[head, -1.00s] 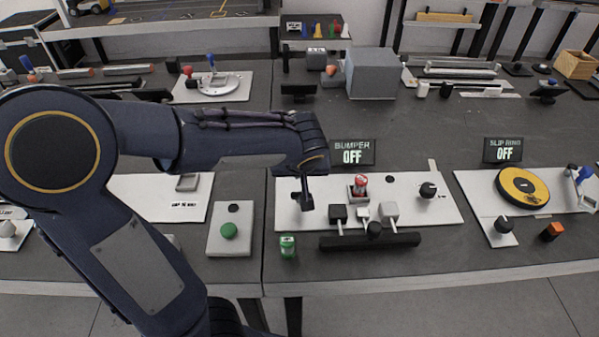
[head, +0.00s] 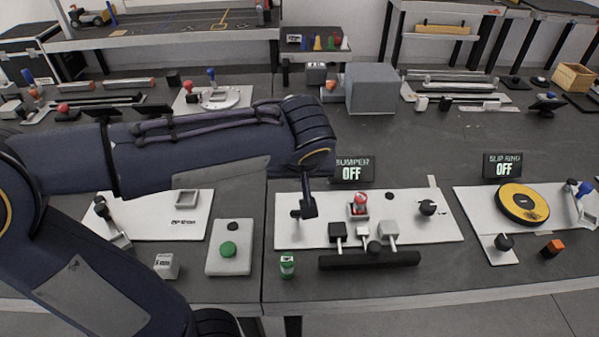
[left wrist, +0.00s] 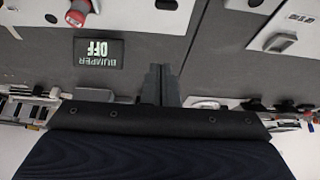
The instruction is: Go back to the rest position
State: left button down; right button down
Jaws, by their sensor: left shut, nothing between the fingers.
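My left gripper shows in the left wrist view (left wrist: 161,70). Its two grey fingers are together, with nothing between them, over the dark table top. In the head view my left arm reaches across from the left, above the white panels, and ends near the BUMPER sign (head: 351,171). The gripper cannot be made out clearly there. A dark T-shaped piece (head: 305,208) shows just below the arm end; I cannot tell whether it belongs to the panel. My right gripper is in no view.
The middle white panel (head: 285,236) carries a red button (head: 360,203), black knobs and several small blocks. A green-button box (head: 229,249) stands left of it. A yellow disc (head: 522,203) lies on the right. A grey box (head: 371,88) stands behind. Dark table shows behind the panels.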

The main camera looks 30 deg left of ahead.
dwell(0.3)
pick_arm(q)
jog(key=s+d+r+m+h+p, duration=0.1)
jog(key=s+m+h+p, duration=0.1)
jog(key=s, duration=0.5)
jog(key=s+d+m+h+p, duration=0.2)
jog(key=s+h+p, duration=0.2)
jog(key=s, duration=0.4)
jog(key=shift+s+r+t+h+p, duration=0.3)
jog(key=shift+r+h+p, duration=0.1)
jog(key=shift+p, duration=0.35)
